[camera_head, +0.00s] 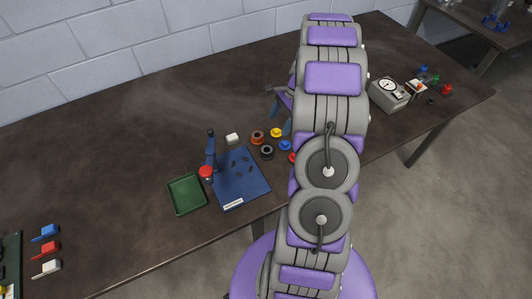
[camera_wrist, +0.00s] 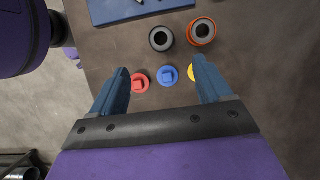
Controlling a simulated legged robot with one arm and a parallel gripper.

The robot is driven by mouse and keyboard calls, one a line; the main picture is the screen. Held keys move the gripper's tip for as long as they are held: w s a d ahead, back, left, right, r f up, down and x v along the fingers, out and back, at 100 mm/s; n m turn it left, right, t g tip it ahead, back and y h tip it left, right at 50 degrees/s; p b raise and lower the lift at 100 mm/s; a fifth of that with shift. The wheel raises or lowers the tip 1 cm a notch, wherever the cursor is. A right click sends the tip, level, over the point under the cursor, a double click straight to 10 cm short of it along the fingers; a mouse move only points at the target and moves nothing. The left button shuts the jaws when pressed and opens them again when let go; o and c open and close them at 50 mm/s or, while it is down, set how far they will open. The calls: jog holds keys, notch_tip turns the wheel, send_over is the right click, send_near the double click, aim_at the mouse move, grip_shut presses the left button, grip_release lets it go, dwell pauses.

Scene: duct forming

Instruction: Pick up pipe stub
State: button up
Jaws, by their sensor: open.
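I cannot tell for sure which object is the pipe stub. Two short round ring-shaped pieces stand on the table, a black one (camera_wrist: 161,38) and an orange one (camera_wrist: 202,31); in the head view the black (camera_head: 267,152) and orange (camera_head: 258,137) pieces are left of my arm. Several small dark pieces (camera_head: 240,165) lie on a blue board (camera_head: 251,189). My gripper (camera_wrist: 161,65) is open and empty, with its blue fingers apart above the discs. In the head view my arm partly hides it (camera_head: 279,117).
A green tray (camera_head: 187,194), a blue upright tool with a red knob (camera_head: 206,172) and a white block (camera_head: 232,138) stand nearby. A grey gauge box (camera_head: 390,95) is right of my arm. The back-left table is clear.

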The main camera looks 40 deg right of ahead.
jog(key=b, duration=0.2)
send_near(267, 150)
jog(key=f, duration=0.4)
jog(key=shift+w+a+f, duration=0.15)
jog(key=shift+w+f, duration=0.1)
jog(key=shift+a+f, duration=0.35)
jog(key=shift+a, duration=0.5)
jog(key=b+x, duration=0.1)
jog(key=x, duration=0.3)
jog(key=shift+w+f, duration=0.1)
jog(key=shift+f, duration=0.05)
jog(key=shift+d+f, duration=0.25)
jog(key=shift+a+r, duration=0.15)
jog(key=shift+a, duration=0.3)
jog(key=c, duration=0.5)
jog(key=shift+d, duration=0.25)
jog(key=c, duration=0.6)
jog(key=shift+o, duration=0.2)
